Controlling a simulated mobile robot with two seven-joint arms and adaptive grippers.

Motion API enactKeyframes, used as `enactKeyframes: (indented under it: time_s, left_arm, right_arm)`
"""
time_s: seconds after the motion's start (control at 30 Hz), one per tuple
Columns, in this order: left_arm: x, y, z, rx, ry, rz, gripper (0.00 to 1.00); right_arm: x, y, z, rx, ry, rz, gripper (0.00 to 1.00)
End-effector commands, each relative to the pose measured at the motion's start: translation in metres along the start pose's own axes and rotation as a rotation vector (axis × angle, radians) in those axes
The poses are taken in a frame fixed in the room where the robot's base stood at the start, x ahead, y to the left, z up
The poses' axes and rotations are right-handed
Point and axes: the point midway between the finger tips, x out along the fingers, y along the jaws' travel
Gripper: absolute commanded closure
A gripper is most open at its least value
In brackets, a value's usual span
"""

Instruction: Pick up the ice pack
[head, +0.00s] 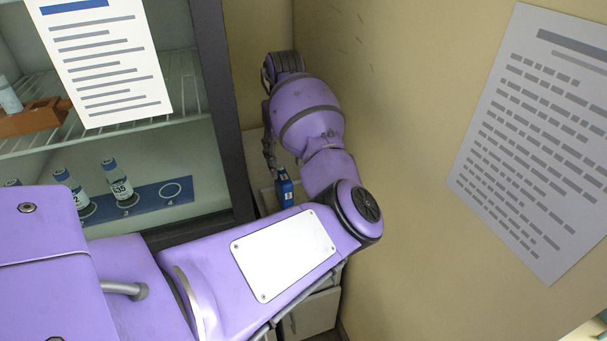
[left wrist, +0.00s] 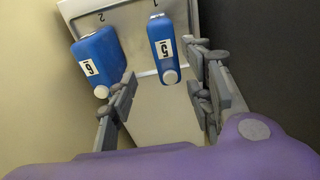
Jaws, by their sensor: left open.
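Two blue ice packs with white caps and labels lie on a pale surface in the left wrist view. One ice pack (left wrist: 163,32) lies at the spot marked 1, the other (left wrist: 98,58) at the spot marked 2. My left gripper (left wrist: 162,86) is open, with its fingers on either side of the capped end of the pack at 1. Its left finger is close to the pack at 2. Contact cannot be told. In the head view, one blue pack (head: 286,192) shows below the gripper, partly hidden by my arm. My right gripper is not in view.
A glass-fronted cabinet (head: 222,100) stands at the left, with vials (head: 120,183) in a blue rack and a brown rack (head: 30,118) on its shelves. Yellow walls close in behind and to the right. A printed sheet (head: 545,130) hangs on the right wall.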

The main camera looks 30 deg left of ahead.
Motion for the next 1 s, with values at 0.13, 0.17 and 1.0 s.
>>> enactKeyframes:
  time_s: [0.13, 0.17, 1.0]
  left_arm:
    - [0.009, -0.003, 0.012, -0.005, -0.068, 0.01, 0.53]
    - [0.013, -0.004, 0.013, -0.006, -0.072, 0.01, 0.53]
    - [0.082, -0.01, 0.015, -0.007, -0.067, 0.012, 0.56]
  right_arm:
    - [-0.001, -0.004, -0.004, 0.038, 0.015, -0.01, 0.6]
    - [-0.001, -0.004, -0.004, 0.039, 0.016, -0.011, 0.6]
    - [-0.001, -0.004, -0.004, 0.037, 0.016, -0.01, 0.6]
